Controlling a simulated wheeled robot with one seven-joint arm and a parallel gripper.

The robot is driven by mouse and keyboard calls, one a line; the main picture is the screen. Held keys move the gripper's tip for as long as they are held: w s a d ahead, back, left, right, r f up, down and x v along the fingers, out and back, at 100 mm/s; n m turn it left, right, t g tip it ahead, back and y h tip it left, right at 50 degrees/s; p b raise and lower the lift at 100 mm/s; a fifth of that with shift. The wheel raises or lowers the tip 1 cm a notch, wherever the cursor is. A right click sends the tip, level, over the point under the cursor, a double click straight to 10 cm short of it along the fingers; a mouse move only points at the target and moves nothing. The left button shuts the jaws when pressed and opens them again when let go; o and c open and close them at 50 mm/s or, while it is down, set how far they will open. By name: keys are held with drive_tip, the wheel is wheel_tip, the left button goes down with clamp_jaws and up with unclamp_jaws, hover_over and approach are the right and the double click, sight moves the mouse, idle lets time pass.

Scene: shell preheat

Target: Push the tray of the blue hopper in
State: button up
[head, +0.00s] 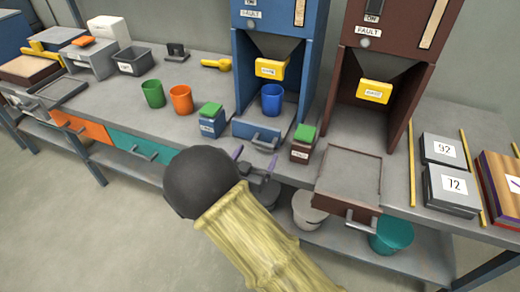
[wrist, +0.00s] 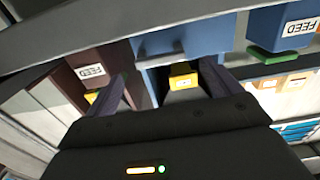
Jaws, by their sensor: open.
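The blue hopper (head: 262,27) stands at the back of the bench with a yellow gate piece (head: 267,70). A blue cup (head: 271,99) stands under it. The blue hopper's tray (head: 242,129) shows its blue front and grey handle low between the hopper sides; how far it sticks out is hard to tell. In the wrist view, the tray's blue front (wrist: 185,42) lies just beyond the fingers. My gripper (head: 254,160) is open and empty, just in front of the tray handle. Its two fingers also show in the wrist view (wrist: 163,75). I cannot tell whether they touch the handle.
The brown hopper (head: 405,22) is at right, its tray (head: 350,180) pulled well out. Small feed boxes, one blue (head: 211,126) and one brown (head: 301,153), flank the blue tray. Green (head: 153,94) and orange (head: 181,100) cups stand left. A teal bucket (head: 391,237) is below.

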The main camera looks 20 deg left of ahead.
sight(262, 145)
drive_tip(key=shift+w+d, duration=0.15)
drive_tip(key=shift+w, duration=1.7)
drive_tip(key=shift+c, duration=0.2)
drive_tip(key=c, duration=1.3)
drive_tip(key=w, duration=0.3)
drive_tip(key=shift+w+d, duration=0.2)
drive_tip(key=shift+w, duration=0.15)
drive_tip(key=shift+c, duration=0.2)
drive_tip(key=shift+w, duration=0.3)
drive_tip(key=shift+r, duration=0.1)
